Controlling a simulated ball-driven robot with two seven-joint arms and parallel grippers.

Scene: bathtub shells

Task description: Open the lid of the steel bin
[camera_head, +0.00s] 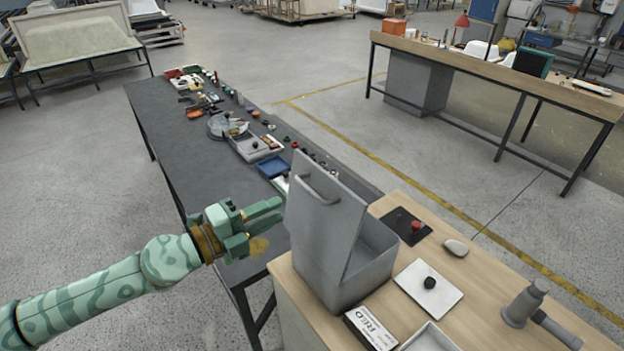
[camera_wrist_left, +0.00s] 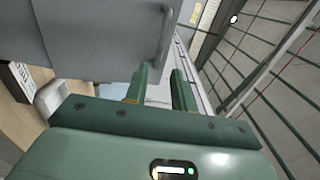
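The grey steel bin (camera_head: 380,274) stands on the wooden bench's near left corner. Its lid (camera_head: 340,222) is raised steeply, with the bar handle (camera_head: 319,191) on the face toward my left arm. The handle also shows in the left wrist view (camera_wrist_left: 166,42), just beyond the fingers. My left gripper (camera_head: 281,211) is to the left of the lid, close to the handle. Its two fingers are apart with nothing between them, and they are not around the handle. In the left wrist view the grey lid (camera_wrist_left: 95,40) fills the upper left. My right gripper is not in view.
A dark table (camera_head: 170,135) with trays and small parts extends behind.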

